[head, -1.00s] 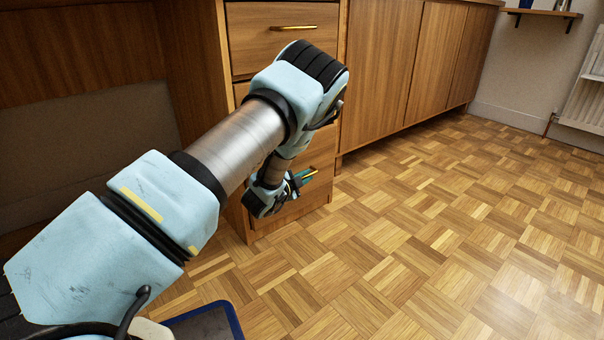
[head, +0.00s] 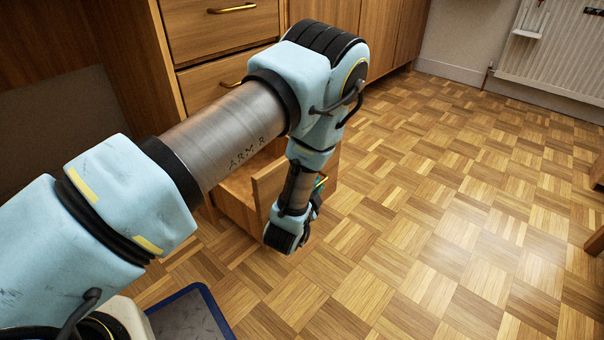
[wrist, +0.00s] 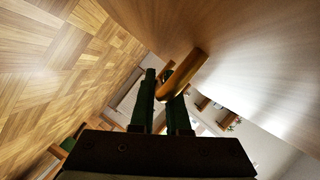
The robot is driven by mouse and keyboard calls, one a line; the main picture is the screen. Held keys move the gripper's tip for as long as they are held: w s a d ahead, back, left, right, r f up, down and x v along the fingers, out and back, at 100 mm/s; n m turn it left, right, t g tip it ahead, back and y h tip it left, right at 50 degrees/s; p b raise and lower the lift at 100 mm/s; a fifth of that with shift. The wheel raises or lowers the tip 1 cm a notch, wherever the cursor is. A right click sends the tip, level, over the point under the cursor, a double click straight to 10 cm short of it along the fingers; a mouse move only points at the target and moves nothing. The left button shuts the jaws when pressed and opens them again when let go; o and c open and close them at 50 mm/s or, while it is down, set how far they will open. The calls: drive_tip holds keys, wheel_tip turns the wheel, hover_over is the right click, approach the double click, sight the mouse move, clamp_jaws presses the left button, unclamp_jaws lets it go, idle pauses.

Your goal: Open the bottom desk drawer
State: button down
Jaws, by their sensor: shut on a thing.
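The bottom desk drawer (head: 268,186) is a wooden box that stands pulled out from the desk's drawer unit, low above the floor. Part of its open inside and its front panel show in the head view; my arm covers the rest. In the wrist view the drawer front (wrist: 235,50) fills the upper right, with its brass bar handle (wrist: 187,70). My gripper (wrist: 163,82) has its dark green fingers shut on this handle. In the head view my gripper (head: 319,185) is at the outer face of the drawer, mostly hidden by my wrist.
Two shut drawers, the upper one (head: 215,35) and the lower one (head: 205,85), sit above. Wooden cabinets (head: 385,30) run along the back. A white radiator (head: 555,55) is at the far right. The parquet floor (head: 430,220) is clear in front and to the right.

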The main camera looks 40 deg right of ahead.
drive_tip(key=shift+s+d, duration=0.2)
drive_tip(key=shift+s, duration=0.95)
drive_tip(key=c, duration=0.9)
unclamp_jaws()
drive_tip(key=p+v, duration=0.4)
drive_tip(key=v, duration=0.6)
drive_tip(key=shift+a, duration=0.35)
drive_tip(key=shift+s+r, duration=0.1)
drive_tip(key=shift+s, duration=0.05)
